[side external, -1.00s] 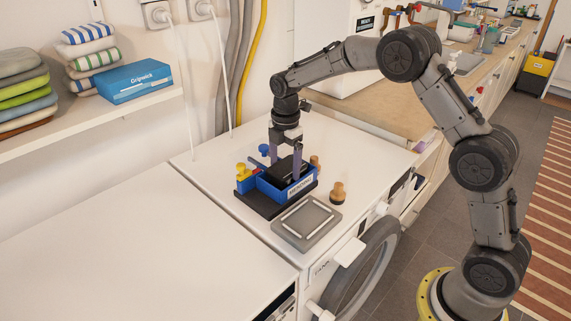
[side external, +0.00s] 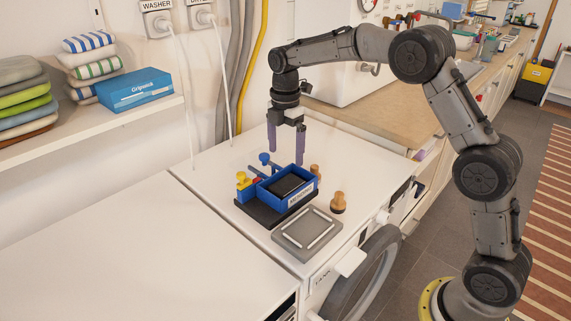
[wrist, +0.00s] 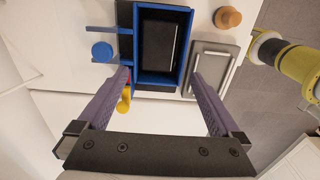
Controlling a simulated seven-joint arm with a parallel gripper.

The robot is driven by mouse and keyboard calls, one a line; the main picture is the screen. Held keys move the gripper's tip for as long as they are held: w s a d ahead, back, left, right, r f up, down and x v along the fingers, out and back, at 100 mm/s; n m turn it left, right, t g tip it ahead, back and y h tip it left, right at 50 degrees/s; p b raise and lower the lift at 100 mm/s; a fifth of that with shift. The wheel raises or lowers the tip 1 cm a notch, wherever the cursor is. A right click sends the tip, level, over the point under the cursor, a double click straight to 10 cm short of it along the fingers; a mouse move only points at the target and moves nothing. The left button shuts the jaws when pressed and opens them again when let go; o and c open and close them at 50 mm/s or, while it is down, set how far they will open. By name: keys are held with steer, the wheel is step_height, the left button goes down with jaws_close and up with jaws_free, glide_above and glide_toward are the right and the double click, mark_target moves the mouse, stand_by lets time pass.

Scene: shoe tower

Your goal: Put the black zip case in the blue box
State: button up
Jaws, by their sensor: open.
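The black zip case (side external: 286,186) lies inside the blue box (side external: 272,196), below its rim. In the wrist view the black zip case (wrist: 158,46) sits between the walls of the blue box (wrist: 142,77). The box stands on a dark base on the white machine top. My gripper (side external: 286,158) is open and empty above the box, with its purple fingers apart. In the wrist view my gripper (wrist: 162,80) shows both fingers spread wide with nothing between them.
A grey tray (side external: 306,231) lies in front of the box. Wooden knobs (side external: 338,202) stand to its right. Yellow (side external: 242,181) and blue (side external: 264,159) knobs sit at its left. The white top to the left is clear. A shelf holds folded towels (side external: 92,58) and another blue box (side external: 134,91).

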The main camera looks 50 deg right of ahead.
steer(key=shift+r, duration=0.85)
steer(key=s+a+r+m+t, duration=0.1)
steer(key=s+r+m, duration=0.35)
steer(key=s, duration=0.35)
steer(key=s+r+m+t, duration=0.2)
steer(key=s+r+m, duration=0.25)
steer(key=s, duration=0.25)
steer(key=s+a+f+m+t, duration=0.1)
steer(key=s+f+m, duration=0.3)
steer(key=s+m, duration=0.5)
steer(key=s+t, duration=0.1)
steer(key=s, duration=0.8)
steer(key=shift+s+t, duration=0.3)
steer(key=shift+a, duration=0.1)
